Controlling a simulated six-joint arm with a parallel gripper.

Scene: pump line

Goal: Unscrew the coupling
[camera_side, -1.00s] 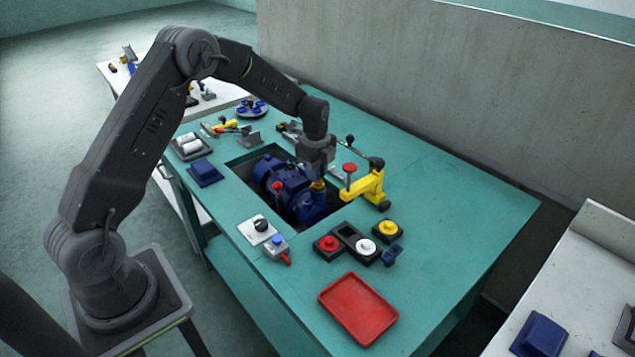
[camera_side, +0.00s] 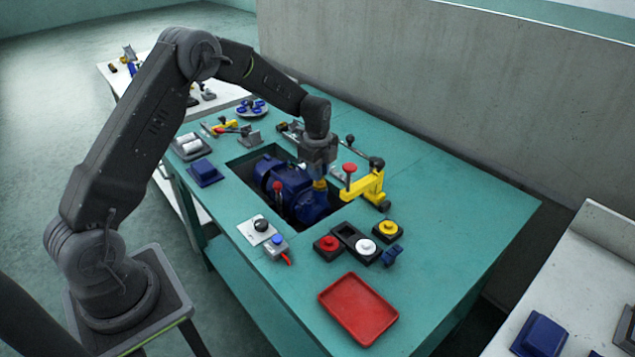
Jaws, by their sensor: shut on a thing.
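The blue pump (camera_side: 300,192) sits in the dark recess of the green bench. A small brass-yellow coupling (camera_side: 320,184) stands at the right end of the pump's top. My gripper (camera_side: 319,176) points down over it and is shut on it. The fingers cover most of the coupling, so its thread and lower edge are hard to see.
A yellow clamp (camera_side: 368,188) with a red knob stands close to the right of my gripper. The bench's right side (camera_side: 460,220) is clear.

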